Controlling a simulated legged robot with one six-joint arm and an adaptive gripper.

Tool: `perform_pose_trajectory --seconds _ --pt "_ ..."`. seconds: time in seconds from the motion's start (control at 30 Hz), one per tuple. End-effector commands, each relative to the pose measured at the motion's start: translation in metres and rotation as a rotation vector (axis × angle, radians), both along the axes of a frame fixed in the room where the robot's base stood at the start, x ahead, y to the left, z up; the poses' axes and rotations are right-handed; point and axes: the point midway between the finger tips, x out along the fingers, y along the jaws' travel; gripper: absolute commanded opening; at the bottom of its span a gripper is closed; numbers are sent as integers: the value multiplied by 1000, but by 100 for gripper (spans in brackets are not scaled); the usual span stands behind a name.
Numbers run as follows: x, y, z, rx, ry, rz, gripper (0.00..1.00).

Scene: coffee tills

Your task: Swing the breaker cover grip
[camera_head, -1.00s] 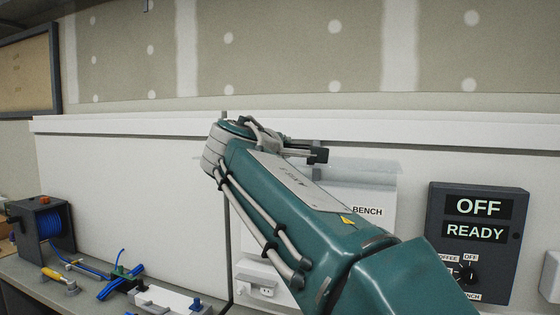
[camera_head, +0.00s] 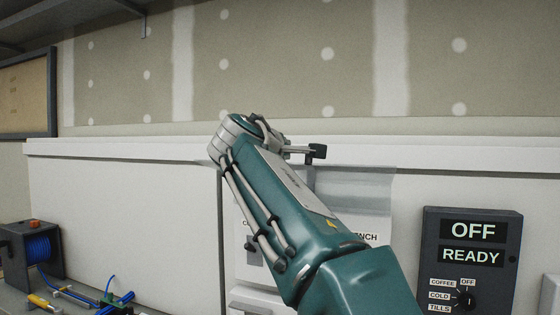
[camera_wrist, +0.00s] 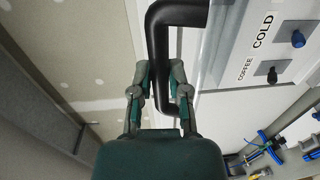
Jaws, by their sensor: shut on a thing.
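The black breaker cover grip (camera_wrist: 160,45) is a bent bar in the wrist view, beside a pale panel. My gripper (camera_wrist: 159,75) has its two fingers closed around the bar's lower part. A pale, see-through cover (camera_head: 358,192) shows to the right of my arm, against the white wall panel. A label ending in "NCH" (camera_head: 365,237) shows by its lower edge.
A dark control box (camera_head: 472,262) at right reads OFF and READY and has a knob. A blue cable reel (camera_head: 32,255) and tools lie on the bench at lower left. The wrist view shows COLD and COFFEE switches (camera_wrist: 272,73). A shelf (camera_head: 75,25) hangs at upper left.

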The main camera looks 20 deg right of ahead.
Motion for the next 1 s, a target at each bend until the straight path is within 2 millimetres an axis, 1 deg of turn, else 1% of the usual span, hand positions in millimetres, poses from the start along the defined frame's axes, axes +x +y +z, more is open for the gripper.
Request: perform_pose_trajectory --seconds 0.03,0.2,0.53,0.73,0.77,0.8,0.83,0.87,1.0 --pt "3 -3 4 0 -4 -2 0" --pt "9 -7 13 0 -2 0 0" --pt "9 -7 14 -2 -3 2 0" --pt "14 -10 19 -1 -4 2 0" --pt "14 -10 19 -1 -4 2 26" --pt "14 -10 19 -1 -4 2 44" --pt "14 -10 19 -1 -4 2 57" --pt "14 -10 19 -2 -3 2 62" --pt "15 -10 17 -1 0 2 62"
